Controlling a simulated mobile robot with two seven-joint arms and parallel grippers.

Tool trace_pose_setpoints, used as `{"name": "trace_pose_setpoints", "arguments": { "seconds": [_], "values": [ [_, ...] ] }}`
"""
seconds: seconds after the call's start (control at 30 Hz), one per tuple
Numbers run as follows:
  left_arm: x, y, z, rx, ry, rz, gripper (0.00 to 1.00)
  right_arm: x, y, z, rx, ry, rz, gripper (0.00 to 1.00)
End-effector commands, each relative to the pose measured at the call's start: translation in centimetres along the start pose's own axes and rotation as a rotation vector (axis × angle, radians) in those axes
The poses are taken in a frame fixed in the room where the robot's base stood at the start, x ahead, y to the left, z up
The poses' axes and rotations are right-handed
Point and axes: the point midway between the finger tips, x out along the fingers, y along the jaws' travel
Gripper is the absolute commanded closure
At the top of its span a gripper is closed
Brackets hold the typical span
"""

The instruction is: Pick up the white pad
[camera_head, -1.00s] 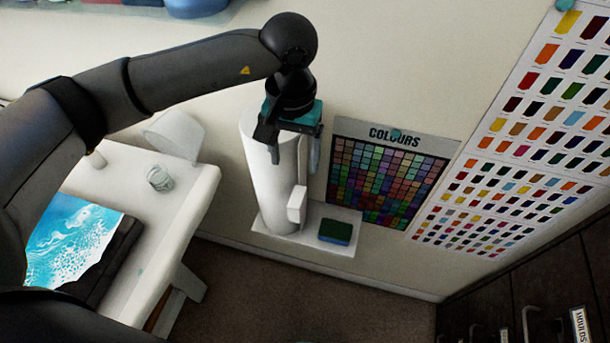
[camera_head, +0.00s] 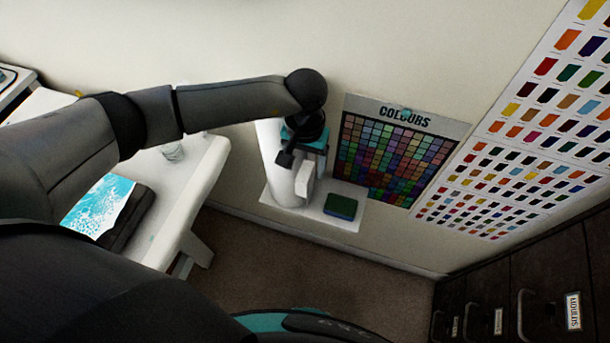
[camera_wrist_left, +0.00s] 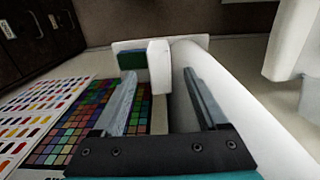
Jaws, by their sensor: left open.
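The white pad (camera_head: 304,181) is a small pale block standing upright on a white wall shelf (camera_head: 312,209), close beside a tall white cylinder (camera_head: 271,152). It also shows in the left wrist view (camera_wrist_left: 159,60), ahead of and between the fingertips. My left gripper (camera_head: 303,165) points down just above the pad, its fingers partly overlapping it in the head view. The left wrist view shows the two fingers (camera_wrist_left: 160,76) apart, one to each side of the pad; I cannot tell whether they touch it. My right gripper is not in view.
A green and blue sponge (camera_head: 341,206) lies on the shelf, right of the pad. The colour chart (camera_head: 392,150) hangs on the wall behind. A white table (camera_head: 196,185) with a jar and a blue-white panel stands left. Dark drawers (camera_head: 530,280) are at right.

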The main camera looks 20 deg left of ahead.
Motion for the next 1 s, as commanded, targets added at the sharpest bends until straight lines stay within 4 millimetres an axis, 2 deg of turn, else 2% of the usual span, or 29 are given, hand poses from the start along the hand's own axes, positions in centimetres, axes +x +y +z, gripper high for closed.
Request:
{"name": "trace_pose_setpoints", "arguments": {
  "seconds": [0.03,0.2,0.5,1.0],
  "values": [
    [0.9,0.0,0.2,-0.001,-0.004,-0.001,0.25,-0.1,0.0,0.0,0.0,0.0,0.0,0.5],
    [2.6,0.0,0.1,-0.001,-0.002,0.0,0.25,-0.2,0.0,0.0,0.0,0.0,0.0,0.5],
    [3.0,0.0,0.0,0.001,0.0,0.0,0.25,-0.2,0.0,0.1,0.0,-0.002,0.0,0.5],
    [2.9,0.0,0.0,0.0,0.0,0.0,0.81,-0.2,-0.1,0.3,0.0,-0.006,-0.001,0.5]
  ]
}}
